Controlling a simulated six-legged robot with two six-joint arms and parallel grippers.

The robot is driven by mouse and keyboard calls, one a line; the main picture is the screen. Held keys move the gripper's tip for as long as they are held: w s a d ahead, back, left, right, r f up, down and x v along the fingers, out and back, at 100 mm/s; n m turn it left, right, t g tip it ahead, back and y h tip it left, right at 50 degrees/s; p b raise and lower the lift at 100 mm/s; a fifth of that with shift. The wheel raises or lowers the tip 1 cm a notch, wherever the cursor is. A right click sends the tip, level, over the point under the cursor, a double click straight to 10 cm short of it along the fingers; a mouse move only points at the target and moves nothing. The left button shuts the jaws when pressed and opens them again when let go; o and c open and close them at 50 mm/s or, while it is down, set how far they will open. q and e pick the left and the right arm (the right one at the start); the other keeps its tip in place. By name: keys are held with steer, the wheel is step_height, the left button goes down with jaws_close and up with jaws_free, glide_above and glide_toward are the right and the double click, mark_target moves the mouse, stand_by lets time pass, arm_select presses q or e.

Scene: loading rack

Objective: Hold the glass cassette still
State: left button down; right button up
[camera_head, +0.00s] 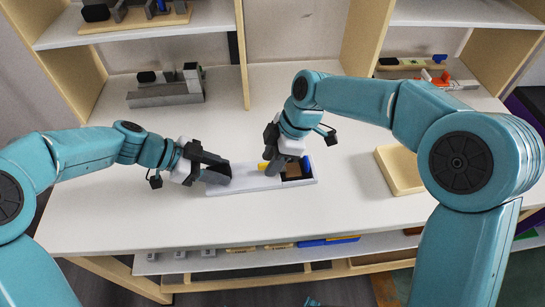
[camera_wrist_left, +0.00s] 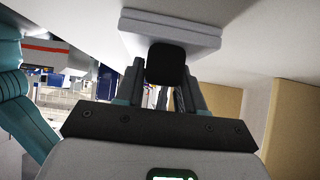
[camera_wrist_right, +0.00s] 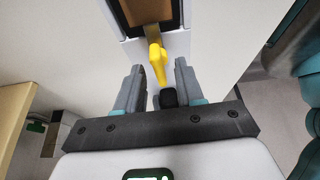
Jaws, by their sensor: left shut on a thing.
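The glass cassette (camera_head: 245,182) is a long pale tray lying on the white worktop. Its right end has a dark compartment with a brown piece (camera_head: 293,170) and a blue edge. My left gripper (camera_head: 217,172) is shut on the left end of the cassette; the left wrist view shows a black block (camera_wrist_left: 167,64) between its fingers, below the pale body (camera_wrist_left: 170,32). My right gripper (camera_head: 272,160) is over the cassette's middle, with its fingers apart. A yellow lever (camera_wrist_right: 158,62) lies just beyond its fingertips, and a small black part (camera_wrist_right: 168,97) shows between the fingers.
A grey fixture (camera_head: 165,93) stands behind on the left. A shallow wooden tray (camera_head: 400,170) is on the right, near my right arm. Shelves with parts are above and below. The worktop in front of the cassette is clear.

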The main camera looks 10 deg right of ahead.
jaws_close()
steer(key=shift+m, duration=0.4)
steer(key=m+t, duration=0.1)
steer(key=m, duration=0.1)
steer(key=shift+s+m, duration=0.1)
steer(key=shift+m, duration=0.3)
steer(key=m+t+h, duration=0.1)
steer(key=m+t, duration=0.1)
steer(key=m, duration=0.2)
steer(key=m+h, duration=0.1)
steer(key=m, duration=0.3)
steer(key=shift+s+a+t, duration=0.1)
steer(key=shift+s+t, duration=0.05)
steer(key=shift+t, duration=0.25)
steer(key=shift+a+m+t+h, duration=0.1)
steer(key=shift+m+t+h, duration=0.4)
steer(key=shift+m, duration=1.5)
steer(key=shift+h, duration=0.3)
